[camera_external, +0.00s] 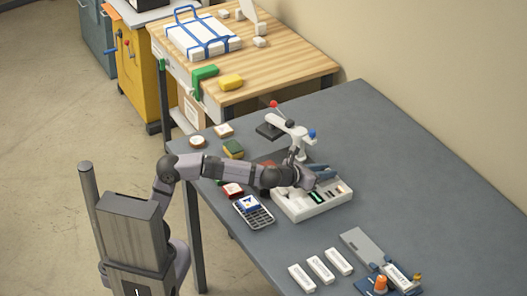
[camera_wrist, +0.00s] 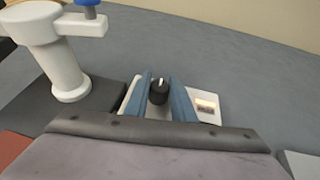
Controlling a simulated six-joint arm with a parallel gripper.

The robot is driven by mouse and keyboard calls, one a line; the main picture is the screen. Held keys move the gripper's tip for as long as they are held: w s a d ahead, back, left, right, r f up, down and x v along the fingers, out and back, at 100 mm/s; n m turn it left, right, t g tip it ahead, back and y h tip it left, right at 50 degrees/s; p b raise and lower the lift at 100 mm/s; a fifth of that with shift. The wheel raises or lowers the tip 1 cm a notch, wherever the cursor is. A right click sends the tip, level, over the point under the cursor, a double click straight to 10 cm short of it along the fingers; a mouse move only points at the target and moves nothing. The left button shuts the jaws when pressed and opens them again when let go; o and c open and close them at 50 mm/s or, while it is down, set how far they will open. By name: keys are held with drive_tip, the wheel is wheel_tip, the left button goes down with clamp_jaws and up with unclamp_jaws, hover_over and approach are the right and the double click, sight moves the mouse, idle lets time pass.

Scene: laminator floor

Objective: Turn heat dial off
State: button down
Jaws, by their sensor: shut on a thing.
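The heat dial (camera_wrist: 158,91) is a small black knob with a white pointer mark, seen in the wrist view. The pointer mark is toward the far side of the knob. In the external view my gripper (camera_external: 318,174) is over the far part of the white machine (camera_external: 318,208), and the dial is hidden there.
A white post with a side arm (camera_wrist: 62,60) and blue knob stands close left of my gripper. A phone-like keypad device (camera_external: 254,212) lies before the machine. Several white bars (camera_external: 320,269) and a blue fixture (camera_external: 385,280) are at the front right. The grey table's right side is clear.

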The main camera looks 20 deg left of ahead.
drive_tip(key=n+y+p, duration=0.1)
drive_tip(key=p, duration=0.1)
drive_tip(key=n+t+y+p, duration=0.1)
drive_tip(key=shift+d+r+n+y+p, duration=0.1)
drive_tip(key=shift+r+n+y+p, duration=0.2)
drive_tip(key=shift+y+p, duration=0.1)
drive_tip(key=n+t+y+p, duration=0.1)
drive_tip(key=n+y+p, duration=0.2)
drive_tip(key=p, duration=0.6)
drive_tip(key=shift+r+t+y, duration=0.1)
drive_tip(key=shift+t+y, duration=0.2)
drive_tip(key=shift+y, duration=0.2)
drive_tip(key=n+y+p, duration=0.2)
drive_tip(key=n+p, duration=0.1)
drive_tip(key=p, duration=0.5)
drive_tip(key=shift+y, duration=0.4)
drive_tip(key=shift+f+n+y+p, duration=0.2)
drive_tip(key=shift+n+y+p, duration=0.35)
drive_tip(key=shift+p, duration=0.65)
drive_tip(key=shift+f+y+p, duration=0.25)
drive_tip(key=shift+p, duration=0.15)
drive_tip(key=c, duration=1.5)
unclamp_jaws()
drive_tip(key=shift+s, duration=0.1)
drive_tip(key=shift+v, duration=3.55)
